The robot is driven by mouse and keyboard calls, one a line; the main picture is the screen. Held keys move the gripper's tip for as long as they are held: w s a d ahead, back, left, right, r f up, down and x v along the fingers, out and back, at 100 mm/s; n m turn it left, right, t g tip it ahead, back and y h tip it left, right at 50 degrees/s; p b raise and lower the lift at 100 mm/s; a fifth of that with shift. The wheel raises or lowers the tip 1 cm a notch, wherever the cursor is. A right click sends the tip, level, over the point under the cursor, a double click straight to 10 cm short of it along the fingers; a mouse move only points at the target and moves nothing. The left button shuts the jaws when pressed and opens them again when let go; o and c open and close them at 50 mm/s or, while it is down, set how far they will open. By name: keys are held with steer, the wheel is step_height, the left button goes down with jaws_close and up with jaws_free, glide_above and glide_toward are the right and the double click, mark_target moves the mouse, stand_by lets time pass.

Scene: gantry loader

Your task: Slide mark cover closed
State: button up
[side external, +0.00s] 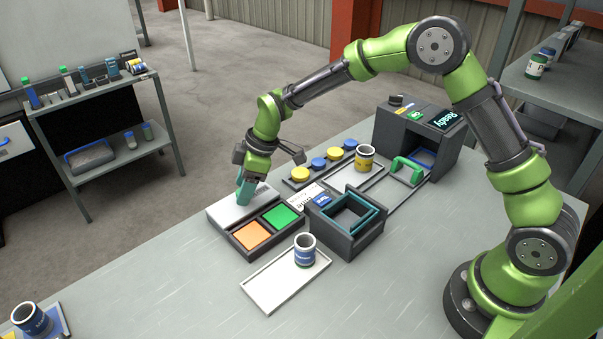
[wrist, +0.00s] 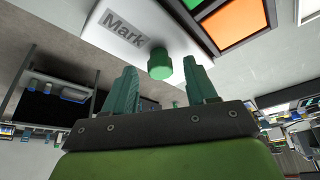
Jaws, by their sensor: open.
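The mark cover is a pale grey plate (side external: 226,212) at the left end of a dark box, beside an orange square and a green square that lie uncovered. In the wrist view the cover (wrist: 100,27) carries the word "Mark" and a round green knob (wrist: 160,64). My gripper (side external: 244,194) points down at the cover. In the wrist view my gripper (wrist: 161,72) is open, with a teal finger on each side of the knob. I cannot tell whether either finger touches it. The knob is hidden by my gripper in the side view.
The orange square (side external: 250,234) and green square (side external: 283,215) sit right of the cover. A teal-lined dark box (side external: 365,238) stands further right. A cup (side external: 305,249) stands on a white tray (side external: 265,295) in front. Yellow and blue buttons (side external: 319,163) line the back.

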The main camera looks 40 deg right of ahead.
jaws_close()
steer(key=s, duration=0.9)
steer(key=shift+a, duration=0.1)
steer(key=shift+s, duration=0.1)
jaws_free()
stand_by(0.3)
steer(key=v, duration=1.7)
steer(key=shift+f, duration=0.15)
